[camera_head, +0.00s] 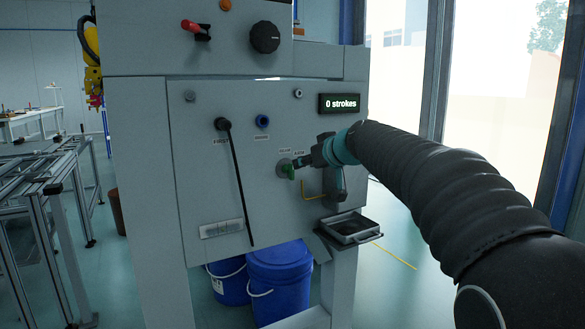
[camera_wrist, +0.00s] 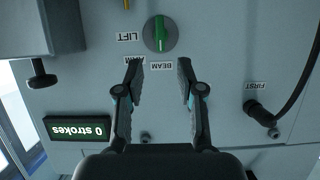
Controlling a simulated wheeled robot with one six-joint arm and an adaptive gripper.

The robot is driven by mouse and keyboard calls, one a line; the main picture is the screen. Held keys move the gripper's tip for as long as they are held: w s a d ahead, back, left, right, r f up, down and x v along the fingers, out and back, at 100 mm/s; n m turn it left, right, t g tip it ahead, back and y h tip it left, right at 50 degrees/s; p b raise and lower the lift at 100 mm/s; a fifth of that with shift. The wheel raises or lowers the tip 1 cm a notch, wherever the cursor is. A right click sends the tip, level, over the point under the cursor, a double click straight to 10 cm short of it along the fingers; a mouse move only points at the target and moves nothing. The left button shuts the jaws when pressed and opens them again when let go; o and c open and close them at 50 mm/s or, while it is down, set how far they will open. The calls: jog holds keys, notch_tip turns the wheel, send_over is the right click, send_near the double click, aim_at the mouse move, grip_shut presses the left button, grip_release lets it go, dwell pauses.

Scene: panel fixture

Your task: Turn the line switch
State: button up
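A rotary switch with a green handle on a round grey plate (camera_head: 286,169) sits on the front of the grey panel. In the wrist view the switch (camera_wrist: 160,34) shows upside down, its handle upright in the picture and in line with the BEAM label (camera_wrist: 160,66). A LIFT label (camera_wrist: 130,37) is beside it, and another label is partly hidden by a finger. No label reading "line" is legible. My gripper (camera_head: 300,164) is in front of the panel close to the switch. In the wrist view my gripper (camera_wrist: 160,72) is open and empty, its fingertips short of the handle.
A display (camera_head: 339,103) reads "0 strokes". A black lever (camera_head: 237,180) hangs at the left by the FIRST label. A blue-ringed button (camera_head: 262,121), red lever (camera_head: 195,27) and black knob (camera_head: 265,37) are higher. A tray (camera_head: 349,229) juts out below; blue buckets (camera_head: 279,280) stand underneath.

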aim_at(292, 180)
jog(key=p+x, duration=0.1)
jog(key=x, duration=0.8)
jog(key=shift+d, duration=0.1)
grip_shut()
